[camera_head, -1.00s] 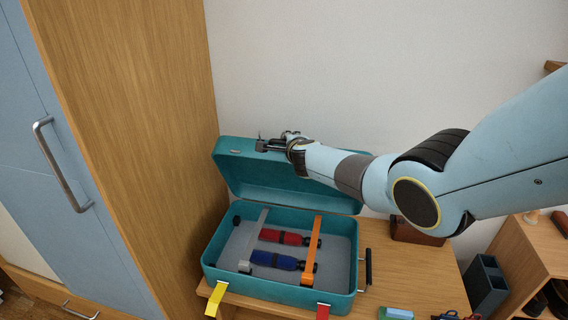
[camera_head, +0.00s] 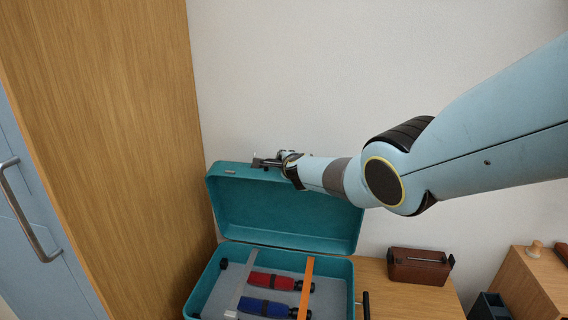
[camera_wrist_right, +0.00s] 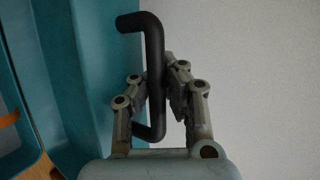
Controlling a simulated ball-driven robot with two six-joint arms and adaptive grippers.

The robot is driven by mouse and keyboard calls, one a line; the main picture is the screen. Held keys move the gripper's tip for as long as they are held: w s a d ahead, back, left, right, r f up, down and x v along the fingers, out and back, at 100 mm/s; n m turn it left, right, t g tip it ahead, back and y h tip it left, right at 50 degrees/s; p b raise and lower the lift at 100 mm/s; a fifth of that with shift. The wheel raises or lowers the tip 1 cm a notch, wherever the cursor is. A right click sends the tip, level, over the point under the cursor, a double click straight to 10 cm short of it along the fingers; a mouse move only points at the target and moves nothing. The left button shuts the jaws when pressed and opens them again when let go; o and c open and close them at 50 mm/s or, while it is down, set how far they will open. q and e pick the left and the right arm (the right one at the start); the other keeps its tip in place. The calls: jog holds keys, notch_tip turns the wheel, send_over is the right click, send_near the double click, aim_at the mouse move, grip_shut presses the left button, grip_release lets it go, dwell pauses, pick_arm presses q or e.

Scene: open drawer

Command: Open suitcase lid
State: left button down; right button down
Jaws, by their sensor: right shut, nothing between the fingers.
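The teal suitcase stands open, its lid (camera_head: 285,215) raised at the back and its base (camera_head: 340,273) below, partly cut off by the picture's lower edge. A red roll (camera_head: 272,282) and a blue roll (camera_head: 265,307) lie inside under a grey strap and an orange strap. My right gripper (camera_head: 264,162) is at the lid's upper edge, left of its middle, shut. The teal lid also shows there (camera_wrist_right: 85,80). My left gripper is out of view.
A wooden cabinet side (camera_head: 120,120) stands close on the left, with a blue door (camera_head: 30,255). A white wall is behind the lid. A brown box (camera_head: 420,268) sits on the wooden desktop (camera_head: 385,298) at right, near a wooden shelf unit (camera_head: 520,280).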

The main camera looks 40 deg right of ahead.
jog(key=shift+w+r, duration=0.1)
jog(key=shift+r, duration=0.15)
